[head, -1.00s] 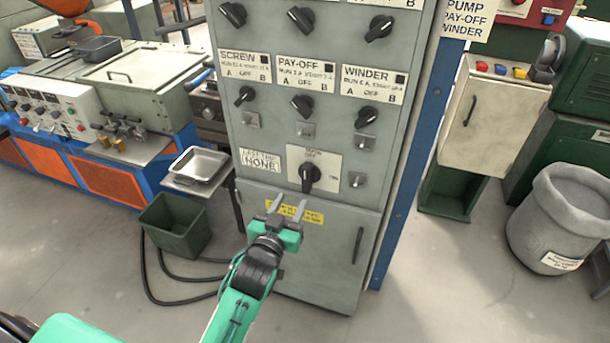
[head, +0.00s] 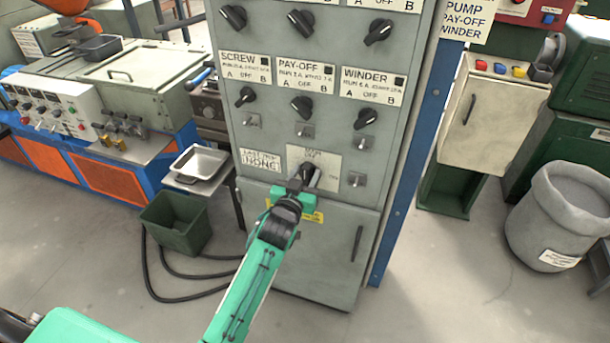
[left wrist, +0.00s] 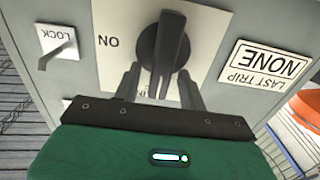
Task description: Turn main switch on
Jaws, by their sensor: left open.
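The main switch is a black rotary knob on a pale label plate, low on the grey control cabinet. In the head view the knob (head: 311,173) is partly hidden by my left gripper (head: 308,184). The left wrist view shows the panel upside down, with the knob (left wrist: 163,50) and its raised bar standing about upright in the picture. The word ON lies to the left of the knob there. My left gripper (left wrist: 160,80) is open, one finger on each side of the bar. I cannot tell whether the fingers touch it. My right gripper is not in view.
A LOCK tab (left wrist: 58,50) sticks out near the switch plate. A LAST TRIP sign (head: 262,162) is beside it. Several other knobs sit above. A green bin (head: 175,222) and a metal tray (head: 199,165) stand left of the cabinet. A grey waste bin (head: 560,220) stands right.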

